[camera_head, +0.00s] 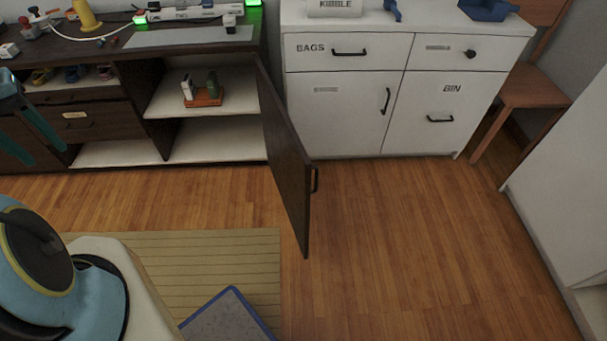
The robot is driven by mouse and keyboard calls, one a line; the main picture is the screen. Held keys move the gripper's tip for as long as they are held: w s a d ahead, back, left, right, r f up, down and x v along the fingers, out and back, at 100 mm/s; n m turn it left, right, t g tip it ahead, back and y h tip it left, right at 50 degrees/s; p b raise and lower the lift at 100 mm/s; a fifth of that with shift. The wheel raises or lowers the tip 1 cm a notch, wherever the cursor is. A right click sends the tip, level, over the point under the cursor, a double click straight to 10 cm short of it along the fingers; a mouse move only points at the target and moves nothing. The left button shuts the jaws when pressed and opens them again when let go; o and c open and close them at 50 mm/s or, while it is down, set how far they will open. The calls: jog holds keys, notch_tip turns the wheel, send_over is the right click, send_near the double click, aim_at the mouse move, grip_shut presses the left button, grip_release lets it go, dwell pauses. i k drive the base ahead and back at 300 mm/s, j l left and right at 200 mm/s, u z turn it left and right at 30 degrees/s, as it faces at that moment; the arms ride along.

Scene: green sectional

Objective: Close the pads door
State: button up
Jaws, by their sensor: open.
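A dark brown cabinet door (285,155) stands wide open, swung out toward me from the right side of the dark cabinet (155,120). Its black handle (315,180) is on the right-hand face near the free edge. No label shows on this door, so I cannot read whether it says pads. The open compartment shows two shelves; the upper one holds an orange tray (207,97) with small bottles.
A white cabinet (345,110) with BAGS and BIN fronts stands right of the door. A wooden chair (530,85) is beyond it, and a white unit (570,190) is at the right edge. A beige mat (190,265) and blue-edged grey item (228,318) lie in front. Wooden floor right of the door is clear.

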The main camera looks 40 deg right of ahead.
aim_at(290, 165)
jog(key=k+l+z, duration=0.15)
jog(key=k+l, duration=0.8)
jog(key=k, duration=0.15)
jog(key=k+l, duration=0.45)
jog(key=l, duration=0.25)
jog(key=k+l+z, duration=0.1)
jog(key=k+l, duration=0.35)
jog(key=l, duration=0.25)
jog(key=k+l, duration=0.2)
jog(key=l, duration=0.15)
jog(key=i+l+u, duration=0.15)
jog(key=u, duration=0.2)
jog(key=i+l+u, duration=0.2)
jog(key=u, duration=0.15)
jog(key=i+l+u, duration=0.4)
jog(key=k+j, duration=0.1)
